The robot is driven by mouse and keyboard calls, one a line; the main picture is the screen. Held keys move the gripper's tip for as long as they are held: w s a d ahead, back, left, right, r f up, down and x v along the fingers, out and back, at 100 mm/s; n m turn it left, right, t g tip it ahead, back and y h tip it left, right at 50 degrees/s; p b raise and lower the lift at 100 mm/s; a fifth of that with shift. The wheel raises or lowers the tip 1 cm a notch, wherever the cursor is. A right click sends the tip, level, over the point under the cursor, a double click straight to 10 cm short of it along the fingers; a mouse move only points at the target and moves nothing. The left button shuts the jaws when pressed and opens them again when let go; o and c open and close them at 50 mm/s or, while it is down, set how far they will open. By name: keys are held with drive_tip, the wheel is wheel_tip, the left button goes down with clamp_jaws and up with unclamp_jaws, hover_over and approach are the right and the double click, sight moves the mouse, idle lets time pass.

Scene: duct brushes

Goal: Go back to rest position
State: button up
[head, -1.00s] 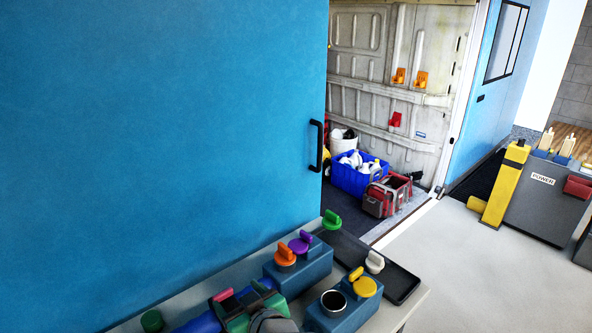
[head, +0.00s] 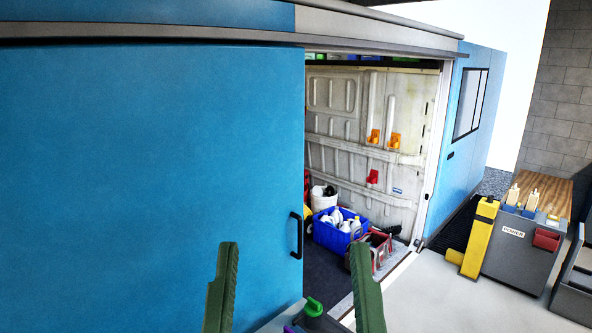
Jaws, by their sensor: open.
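My gripper (head: 293,290) shows at the bottom middle of the head view. Its two long green fingers point up and stand wide apart, with nothing between them. Between and beyond the fingers, the corner of a grey bench (head: 328,323) shows with a green-knobbed piece (head: 313,307) on it. A bit of a purple piece (head: 292,329) shows at the bottom edge. The rest of the bench top is out of view below.
A large blue sliding door (head: 150,170) with a black handle (head: 296,235) fills the left. Beyond its opening are a blue crate (head: 327,235) of white bottles and a red tool bag (head: 376,247). A grey POWER cabinet (head: 515,250) with a yellow post (head: 480,237) stands right. The floor between is clear.

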wheel_tip(320, 180, up, 16)
drive_tip(key=p, duration=1.2)
drive_tip(key=shift+r, duration=0.15)
drive_tip(key=shift+a, duration=0.1)
idle(0.6)
